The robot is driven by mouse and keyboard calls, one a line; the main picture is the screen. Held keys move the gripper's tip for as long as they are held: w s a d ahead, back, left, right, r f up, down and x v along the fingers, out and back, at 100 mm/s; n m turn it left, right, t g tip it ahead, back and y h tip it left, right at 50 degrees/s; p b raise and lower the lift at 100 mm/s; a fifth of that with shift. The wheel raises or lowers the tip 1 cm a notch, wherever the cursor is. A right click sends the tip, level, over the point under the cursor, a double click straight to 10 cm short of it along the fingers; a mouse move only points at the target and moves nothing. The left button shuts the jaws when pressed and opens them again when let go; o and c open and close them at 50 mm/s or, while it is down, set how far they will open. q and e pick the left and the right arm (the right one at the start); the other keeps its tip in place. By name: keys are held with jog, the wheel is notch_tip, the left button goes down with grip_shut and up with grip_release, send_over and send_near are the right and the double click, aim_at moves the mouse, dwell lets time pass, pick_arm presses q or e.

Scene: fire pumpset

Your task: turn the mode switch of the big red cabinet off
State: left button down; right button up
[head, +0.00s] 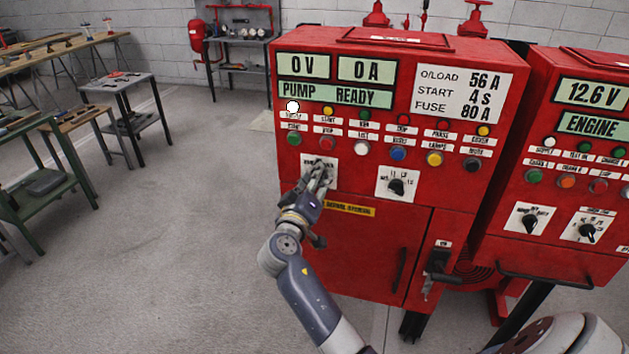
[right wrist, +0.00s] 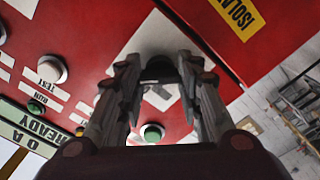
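The big red cabinet (head: 365,255) stands in the middle of the head view. My right gripper (head: 321,170) is at its left switch plate (head: 331,166), above a yellow label. It covers the knob and most of the plate's print there. In the right wrist view a black knob (right wrist: 160,72) sits between the two fingers of my right gripper (right wrist: 158,64), on a white plate (right wrist: 158,38). The fingers are apart, one on each side of the knob; I cannot tell whether they touch it. The knob's pointing direction is unclear. My left gripper is not in view.
A second rotary switch (head: 396,187) is to the right on the same cabinet, below a row of coloured buttons. A green button (right wrist: 152,133) lies close to the fingers. A smaller red cabinet (head: 560,190) stands at right. Open floor (head: 180,250) lies to the left.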

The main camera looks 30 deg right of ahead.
jog(key=shift+n, duration=0.3)
jog(key=shift+n+p, duration=1.85)
jog(key=shift+n, duration=2.15)
jog(key=o, duration=1.1)
jog(key=shift+c, duration=0.2)
jog(key=shift+a, duration=0.1)
jog(key=v, duration=1.2)
